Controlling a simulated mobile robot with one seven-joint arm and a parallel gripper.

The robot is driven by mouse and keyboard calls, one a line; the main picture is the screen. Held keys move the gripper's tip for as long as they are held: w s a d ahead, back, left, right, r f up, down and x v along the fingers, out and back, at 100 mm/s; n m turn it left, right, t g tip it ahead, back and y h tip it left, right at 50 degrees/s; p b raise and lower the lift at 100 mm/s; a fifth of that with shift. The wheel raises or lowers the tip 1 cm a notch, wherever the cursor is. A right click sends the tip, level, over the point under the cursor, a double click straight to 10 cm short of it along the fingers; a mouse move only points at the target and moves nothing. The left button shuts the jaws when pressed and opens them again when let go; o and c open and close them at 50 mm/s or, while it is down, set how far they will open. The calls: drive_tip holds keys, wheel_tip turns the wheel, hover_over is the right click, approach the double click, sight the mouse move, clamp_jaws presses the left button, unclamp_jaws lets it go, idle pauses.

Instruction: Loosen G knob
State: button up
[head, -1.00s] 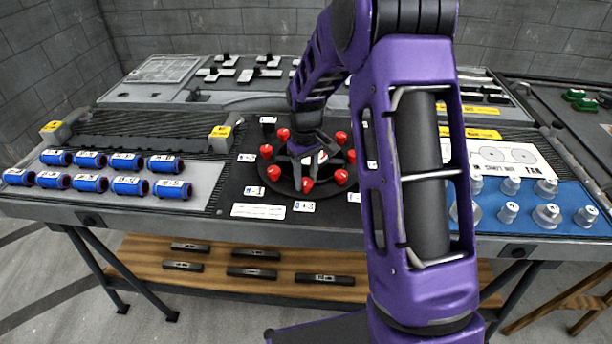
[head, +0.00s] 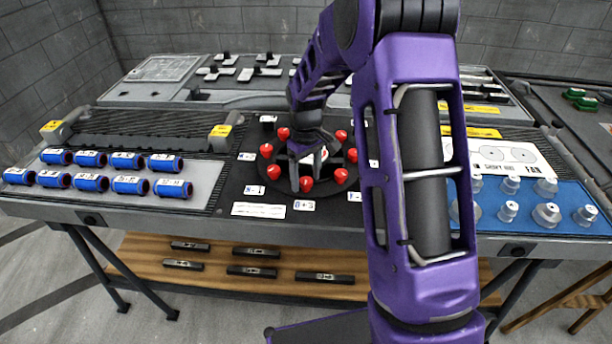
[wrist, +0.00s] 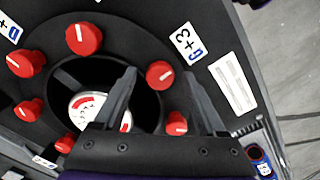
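A black round plate carries a ring of red knobs with white marker lines. The G knob (wrist: 160,74) sits beside a card reading G+3 (wrist: 187,43) in the wrist view. In the head view the G knob (head: 306,184) is at the front of the ring, with its card (head: 304,205) in front. My gripper (wrist: 160,88) is open, its fingers one to either side of the G knob in the wrist view. Whether they touch it, I cannot tell. In the head view my gripper (head: 306,172) is low over the front of the ring.
Other red knobs (wrist: 83,39) stand close around the ring, one (wrist: 176,123) near the right finger. A white and red dial (wrist: 88,108) lies in the plate's middle.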

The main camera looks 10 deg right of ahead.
sight(305, 180)
wheel_tip(305, 180, up, 17)
drive_tip(key=p, duration=0.2)
drive_tip(key=shift+r, duration=0.2)
drive_tip(key=shift+a, duration=0.1)
idle(0.4)
